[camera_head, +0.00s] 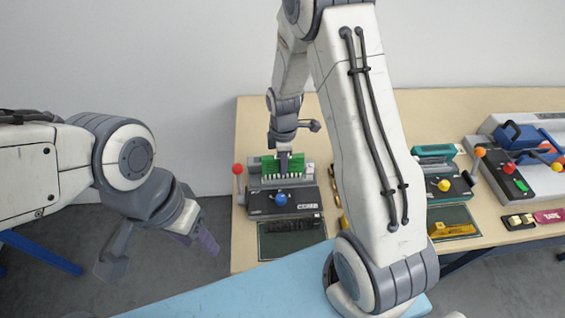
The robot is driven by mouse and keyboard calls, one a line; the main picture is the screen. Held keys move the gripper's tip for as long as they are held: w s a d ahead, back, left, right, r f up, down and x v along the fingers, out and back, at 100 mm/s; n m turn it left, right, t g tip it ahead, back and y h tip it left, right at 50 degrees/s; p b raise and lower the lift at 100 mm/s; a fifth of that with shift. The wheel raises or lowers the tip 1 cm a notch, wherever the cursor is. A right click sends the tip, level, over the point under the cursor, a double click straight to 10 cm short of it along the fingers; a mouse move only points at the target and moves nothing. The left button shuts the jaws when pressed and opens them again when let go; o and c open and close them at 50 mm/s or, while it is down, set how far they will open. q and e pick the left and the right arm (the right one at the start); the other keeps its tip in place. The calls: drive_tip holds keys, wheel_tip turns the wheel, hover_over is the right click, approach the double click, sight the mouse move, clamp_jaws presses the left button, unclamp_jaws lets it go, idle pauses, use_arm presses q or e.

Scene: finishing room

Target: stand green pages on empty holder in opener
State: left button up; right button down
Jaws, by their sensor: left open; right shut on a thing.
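The green pages (268,166) are upright at the back of the opener (257,204), a dark grey machine with a red-knobbed lever and a blue knob. My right gripper (284,164) is shut on the pages from above. A row of pale teeth shows along their lower edge, where the holder would be. The holder is mostly hidden, and I cannot tell whether the pages rest on it or hang just above. My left gripper (158,252) is open and empty over the floor, left of the table.
The wooden table (248,122) also carries a teal machine (437,152) with a yellow knob and a blue-grey machine (540,150) at the right. A dark tray (291,246) lies before the opener. A pink block (549,216) lies at the right edge. My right arm hides the table's middle.

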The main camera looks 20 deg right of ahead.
drive_tip(key=shift+f+b, duration=0.35)
drive_tip(key=shift+f, duration=0.25)
idle(0.5)
drive_tip(key=c, duration=1)
unclamp_jaws()
drive_tip(key=shift+c, duration=0.2)
drive_tip(key=shift+r, duration=0.15)
wheel_tip(320, 180, up, 11)
drive_tip(key=p, duration=0.9)
drive_tip(key=shift+a, duration=0.1)
